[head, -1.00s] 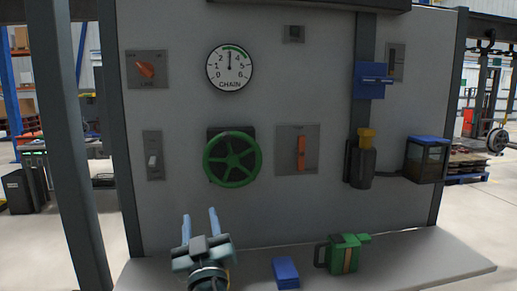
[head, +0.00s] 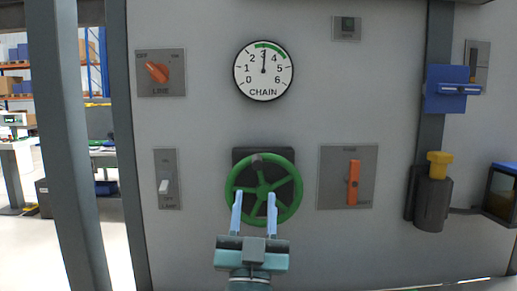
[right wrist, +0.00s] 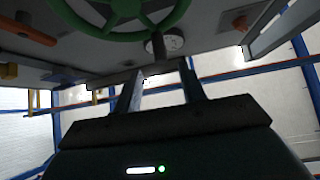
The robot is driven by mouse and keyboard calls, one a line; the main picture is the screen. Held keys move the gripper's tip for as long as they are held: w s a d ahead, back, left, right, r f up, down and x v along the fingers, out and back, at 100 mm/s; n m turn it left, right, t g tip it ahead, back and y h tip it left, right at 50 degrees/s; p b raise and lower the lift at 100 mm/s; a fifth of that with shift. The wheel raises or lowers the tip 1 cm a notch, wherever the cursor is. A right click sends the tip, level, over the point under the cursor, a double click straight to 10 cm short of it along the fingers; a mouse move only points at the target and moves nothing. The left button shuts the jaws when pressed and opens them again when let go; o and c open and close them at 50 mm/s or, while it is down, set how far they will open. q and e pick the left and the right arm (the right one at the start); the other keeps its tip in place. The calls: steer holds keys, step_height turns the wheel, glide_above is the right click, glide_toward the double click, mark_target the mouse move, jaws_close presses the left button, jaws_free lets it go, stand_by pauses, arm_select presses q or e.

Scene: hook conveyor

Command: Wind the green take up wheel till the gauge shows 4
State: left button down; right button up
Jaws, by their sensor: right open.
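The green take-up wheel (head: 291,190) is mounted on the grey wall panel, with a dark knob (head: 257,161) at the top of its rim. The round CHAIN gauge (head: 263,85) above it has a black needle pointing straight up, at about 3. A green arc runs from the top toward the right. My right gripper (head: 255,201) is open and empty, its fingers in front of the wheel's lower half. In the right wrist view, the wheel (right wrist: 122,35) and knob (right wrist: 164,44) are beyond the open fingertips (right wrist: 162,75). Contact cannot be told. My left gripper is out of view.
An orange LINE switch (head: 157,72) and a white toggle (head: 164,186) are left of the wheel. An orange lever (head: 353,183) is close on its right. A blue block (head: 446,88) and a yellow-topped dark canister (head: 433,200) are further right.

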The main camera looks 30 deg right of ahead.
mark_target(258, 156)
steer(key=p+x, duration=0.4)
steer(key=x, duration=0.6)
steer(key=shift+a+r, duration=0.1)
steer(key=shift+w+d+r+p, duration=0.3)
steer(key=shift+w+p, duration=0.05)
steer(key=shift+p, duration=0.05)
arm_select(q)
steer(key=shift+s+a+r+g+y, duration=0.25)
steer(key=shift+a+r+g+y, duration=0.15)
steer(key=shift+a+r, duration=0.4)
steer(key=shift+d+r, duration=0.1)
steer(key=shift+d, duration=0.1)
arm_select(e)
steer(key=shift+c, duration=0.3)
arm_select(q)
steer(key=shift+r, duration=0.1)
arm_select(e)
jaws_close()
